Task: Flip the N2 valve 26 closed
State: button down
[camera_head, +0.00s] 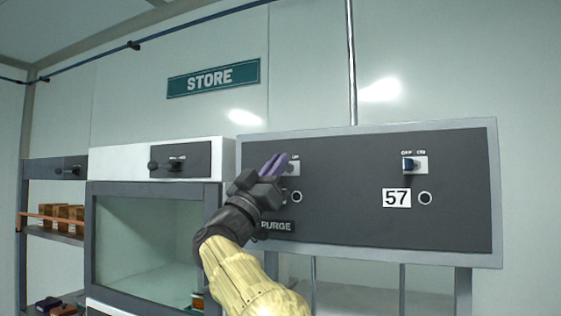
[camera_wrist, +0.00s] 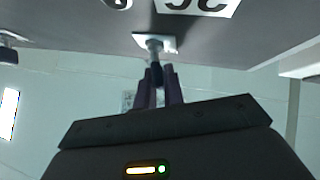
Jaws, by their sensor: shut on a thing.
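The N2 valve's white switch plate (camera_head: 294,170) is on the left half of the dark panel, mostly behind my gripper (camera_head: 274,164). In the wrist view my gripper (camera_wrist: 158,88) has its purple fingers shut on the valve lever (camera_wrist: 154,50), a small dark-tipped lever standing out from its white plate. The number plate (camera_wrist: 197,5) beside it is upside down and cut by the top edge there, so I cannot read it fully. In the head view that number is hidden by my gripper. The lever's exact setting is hidden too.
A second valve with a blue lever (camera_head: 408,165) and a number plate 57 (camera_head: 396,198) is on the panel's right half. A PURGE label (camera_head: 277,226) lies below my gripper. A glass-fronted cabinet (camera_head: 150,240) stands to the left. The panel's middle is clear.

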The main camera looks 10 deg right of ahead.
jog(key=shift+w+a+m+g+h, duration=0.15)
jog(key=shift+m+g+h, duration=0.45)
jog(key=shift+g, duration=0.5)
jog(key=shift+w+m+g+h, duration=0.15)
jog(key=shift+m+g+h, duration=0.4)
jog(key=shift+g, duration=0.55)
jog(key=shift+r, duration=0.1)
jog(key=c, duration=1.5)
grip_release()
jog(key=b+v, duration=1)
jog(key=v, duration=0.7)
jog(key=shift+f+b, duration=0.25)
jog(key=shift+b, duration=0.05)
